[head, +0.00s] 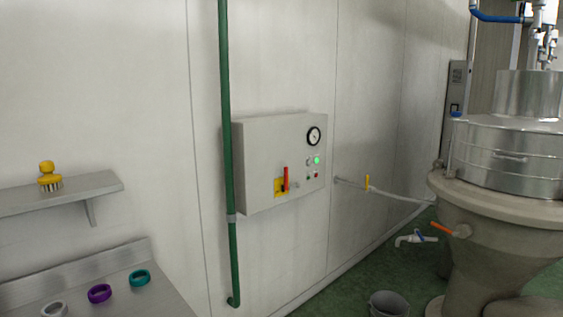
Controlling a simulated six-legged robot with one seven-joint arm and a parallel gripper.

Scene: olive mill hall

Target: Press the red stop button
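A grey control box (250,150) is mounted on the white wall near the middle of the head view. A small red button (316,174) shows low on the right part of its front, just below a lit green button or lamp (316,160). A larger red handle (286,179) stands upright on a yellow plate (279,188) to the left of them. A round black-rimmed dial (314,136) sits above. The small controls are too small to read any labels. My gripper is not in view.
A green pipe (226,130) runs down the wall just left of the box. A shelf (90,190) with a yellow brush (48,178) and a steel counter with several rings are at left. A steel vessel (500,160) stands at right, a grey bucket (388,303) on the green floor.

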